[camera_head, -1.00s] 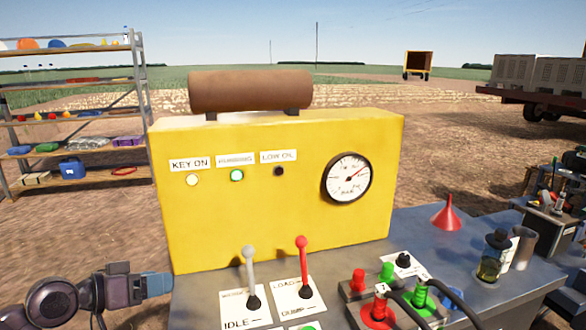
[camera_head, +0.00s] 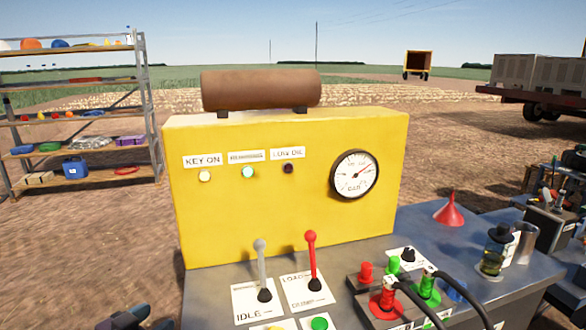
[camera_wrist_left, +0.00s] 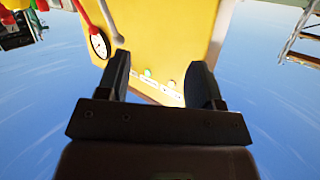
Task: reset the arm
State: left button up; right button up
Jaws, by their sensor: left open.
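My left gripper (camera_head: 148,322) shows only at the bottom edge of the head view, left of the control table and clear of the levers. In the left wrist view its two dark fingers (camera_wrist_left: 158,68) are spread apart with nothing between them. Past them is the yellow engine box (camera_wrist_left: 185,25), seen upside down. My right gripper is in neither view. A grey lever (camera_head: 261,268) and a red lever (camera_head: 312,258) stand upright in front of the yellow box (camera_head: 290,210).
The blue-grey table (camera_head: 465,245) carries a red funnel (camera_head: 449,211), a bottle (camera_head: 495,252), a metal cup (camera_head: 524,242) and cables on red and green plugs. A shelf rack (camera_head: 150,110) stands at left. Bare ground lies between rack and box.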

pick_arm(q)
jog(key=s+f+n+g+y, duration=0.1)
jog(key=s+f+n+y, duration=0.1)
jog(key=s+f, duration=0.8)
jog(key=s+f+n+g+y, duration=0.1)
jog(key=s+f+n+y, duration=0.2)
jog(key=s+f, duration=0.7)
jog(key=s, duration=0.5)
jog(key=shift+d+g+y, duration=0.3)
jog(key=shift+g+y, duration=0.1)
